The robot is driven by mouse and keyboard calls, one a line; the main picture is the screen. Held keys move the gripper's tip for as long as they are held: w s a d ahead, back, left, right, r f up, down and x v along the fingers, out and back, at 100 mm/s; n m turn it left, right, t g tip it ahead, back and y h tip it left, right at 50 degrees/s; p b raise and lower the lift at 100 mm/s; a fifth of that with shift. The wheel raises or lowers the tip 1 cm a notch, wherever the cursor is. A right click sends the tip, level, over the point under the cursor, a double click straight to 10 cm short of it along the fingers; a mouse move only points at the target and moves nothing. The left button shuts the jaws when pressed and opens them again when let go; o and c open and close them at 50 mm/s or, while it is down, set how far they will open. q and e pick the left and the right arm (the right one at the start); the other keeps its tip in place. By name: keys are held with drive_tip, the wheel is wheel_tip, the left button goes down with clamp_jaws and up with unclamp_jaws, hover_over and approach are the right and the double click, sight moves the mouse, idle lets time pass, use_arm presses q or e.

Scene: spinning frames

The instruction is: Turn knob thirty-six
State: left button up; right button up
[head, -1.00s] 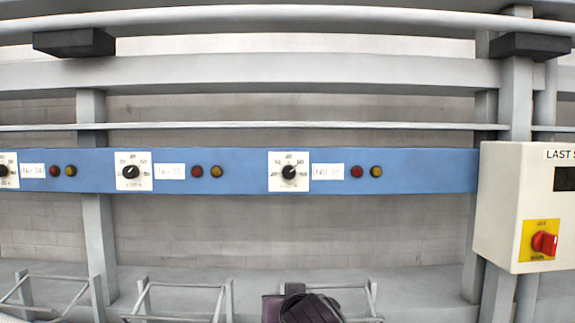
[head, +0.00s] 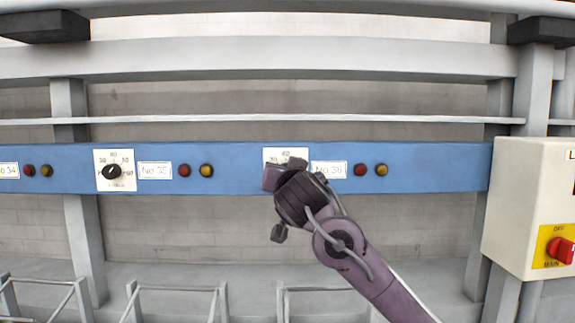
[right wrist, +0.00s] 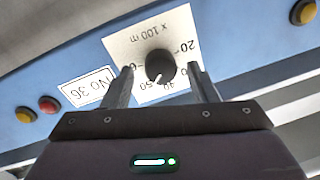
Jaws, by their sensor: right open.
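Knob thirty-six is a black round knob (right wrist: 160,65) on a white dial plate (right wrist: 125,46), upside down in the right wrist view. A pale pointer line on it points toward the 40 and 50 marks. My right gripper (right wrist: 161,69) is open, with one finger on each side of the knob; I cannot tell whether either touches it. In the head view my right gripper (head: 283,182) covers the knob and most of its dial plate (head: 287,154). The No 36 label (head: 328,168) shows beside it. My left gripper is not in view.
The blue panel (head: 240,157) also carries knob thirty-five (head: 113,172), plus red (head: 360,169) and yellow (head: 382,170) lamps. A cream box (head: 515,200) with a red switch (head: 560,250) stands at right. Metal frames (head: 180,290) stand low in front.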

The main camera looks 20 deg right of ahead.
drive_tip(key=shift+w, duration=0.45)
drive_tip(key=c, duration=1)
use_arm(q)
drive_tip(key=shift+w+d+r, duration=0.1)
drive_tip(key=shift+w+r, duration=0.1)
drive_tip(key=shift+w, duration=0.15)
use_arm(e)
drive_tip(key=shift+o, duration=0.2)
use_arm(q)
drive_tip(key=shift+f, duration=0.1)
use_arm(e)
drive_tip(key=shift+n, duration=0.4)
use_arm(q)
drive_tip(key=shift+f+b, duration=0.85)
drive_tip(key=shift+b, duration=0.1)
use_arm(e)
drive_tip(key=n, duration=0.9)
drive_tip(key=n+g+h, duration=0.1)
drive_tip(key=n, duration=0.7)
drive_tip(key=shift+a+n+h, duration=0.15)
drive_tip(key=shift+n+h, duration=0.15)
drive_tip(key=shift+n, duration=0.1)
